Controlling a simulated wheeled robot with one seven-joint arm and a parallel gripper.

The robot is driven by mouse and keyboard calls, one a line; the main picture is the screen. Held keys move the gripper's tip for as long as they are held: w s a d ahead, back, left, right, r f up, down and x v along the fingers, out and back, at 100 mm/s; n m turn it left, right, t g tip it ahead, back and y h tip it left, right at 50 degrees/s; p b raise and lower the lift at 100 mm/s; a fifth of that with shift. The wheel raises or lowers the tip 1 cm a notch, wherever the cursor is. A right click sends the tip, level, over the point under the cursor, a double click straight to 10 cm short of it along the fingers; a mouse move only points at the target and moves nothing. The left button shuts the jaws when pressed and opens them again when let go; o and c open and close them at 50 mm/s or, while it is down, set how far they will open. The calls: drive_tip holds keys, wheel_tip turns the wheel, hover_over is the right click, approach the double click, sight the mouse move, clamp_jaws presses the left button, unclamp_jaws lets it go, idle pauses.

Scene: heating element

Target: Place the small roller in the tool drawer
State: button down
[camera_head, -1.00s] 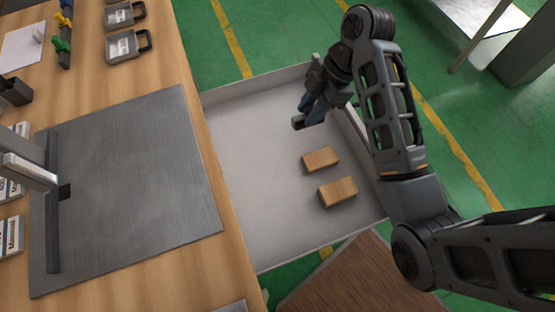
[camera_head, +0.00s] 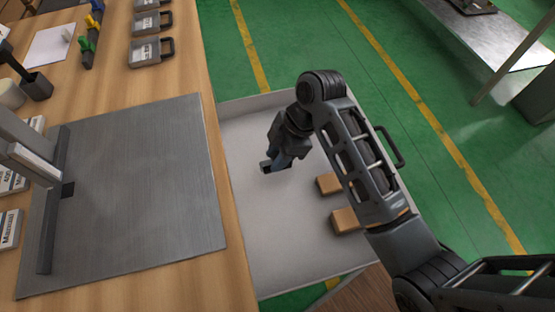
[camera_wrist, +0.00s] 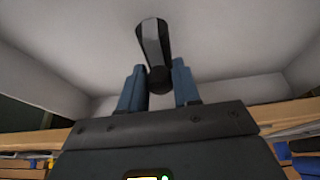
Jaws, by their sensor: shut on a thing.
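The tool drawer (camera_head: 265,235) is a pulled-out white tray beside the wooden bench. My gripper (camera_head: 270,163) hangs over its middle, pointing down. In the wrist view, my gripper's blue fingers (camera_wrist: 160,88) are closed around the dark end of a small black and grey piece, the small roller (camera_wrist: 153,42). Its far part sticks out past the fingertips against the pale drawer surface. In the head view the roller is only a small dark tip. I cannot tell whether it touches the drawer floor.
Two orange-brown blocks (camera_head: 345,220) lie in the drawer, right of my gripper and partly behind my arm. The wooden bench (camera_head: 178,45) with a grey metal plate (camera_head: 150,190) borders the drawer on the left. The drawer floor left of the blocks is clear.

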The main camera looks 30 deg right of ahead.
drive_tip(key=shift+f, duration=1.4)
drive_tip(key=shift+f, duration=0.15)
drive_tip(key=c, duration=0.8)
unclamp_jaws()
drive_tip(key=v, duration=1.2)
drive_tip(key=shift+p, duration=0.35)
drive_tip(key=shift+a, duration=0.1)
